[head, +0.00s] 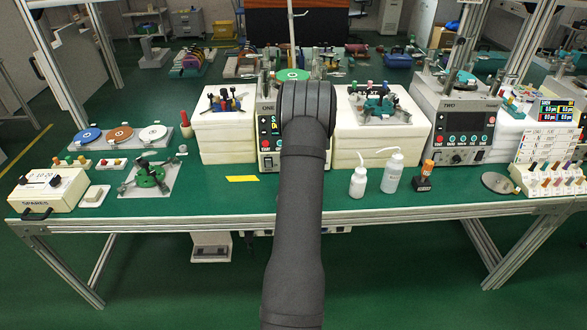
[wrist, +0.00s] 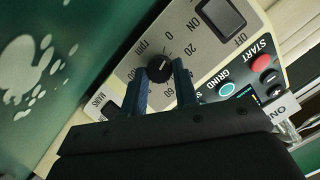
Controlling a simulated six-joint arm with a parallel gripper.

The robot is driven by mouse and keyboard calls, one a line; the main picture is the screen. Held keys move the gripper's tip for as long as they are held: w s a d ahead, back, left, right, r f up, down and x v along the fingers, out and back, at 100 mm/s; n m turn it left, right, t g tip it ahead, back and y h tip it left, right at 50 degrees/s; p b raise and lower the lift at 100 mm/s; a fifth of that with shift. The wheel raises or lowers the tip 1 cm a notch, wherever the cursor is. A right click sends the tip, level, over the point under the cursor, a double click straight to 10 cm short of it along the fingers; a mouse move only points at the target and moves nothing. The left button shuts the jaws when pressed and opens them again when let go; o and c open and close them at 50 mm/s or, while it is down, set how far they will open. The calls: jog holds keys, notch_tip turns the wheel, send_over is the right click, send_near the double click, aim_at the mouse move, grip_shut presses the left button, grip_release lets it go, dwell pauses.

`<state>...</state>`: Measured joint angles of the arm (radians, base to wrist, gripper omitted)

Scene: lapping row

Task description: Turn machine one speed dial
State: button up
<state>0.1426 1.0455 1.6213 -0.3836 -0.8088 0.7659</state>
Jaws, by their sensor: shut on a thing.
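Machine one (head: 268,130) stands at the back middle of the green bench, labelled ONE, mostly hidden behind my arm in the head view. In the wrist view its pale control panel (wrist: 205,62) fills the middle, tilted. The black round speed dial (wrist: 161,68) sits inside a printed rpm scale with 0 and 20 legible. My gripper (wrist: 160,73) has its two blue fingers on either side of the dial and is shut on it. A small pale mark shows on the dial; its exact reading is hard to tell. The head view hides the gripper and dial.
Beside the dial are a dark rocker switch (wrist: 220,16), a red START button (wrist: 262,63) and a GRIND button (wrist: 227,89). White blocks (head: 228,135) flank machine one. Machine two (head: 462,125) stands to the right. Wash bottles (head: 392,172) stand at the front right.

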jog(key=shift+a+n+h, duration=0.15)
jog(key=shift+n+h, duration=0.75)
jog(key=shift+n, duration=0.5)
jog(key=o, duration=1)
jog(key=v, duration=1.7)
jog(key=shift+s+r, duration=0.15)
jog(key=shift+r, duration=0.05)
jog(key=x, duration=1.7)
jog(key=shift+w+f, duration=0.2)
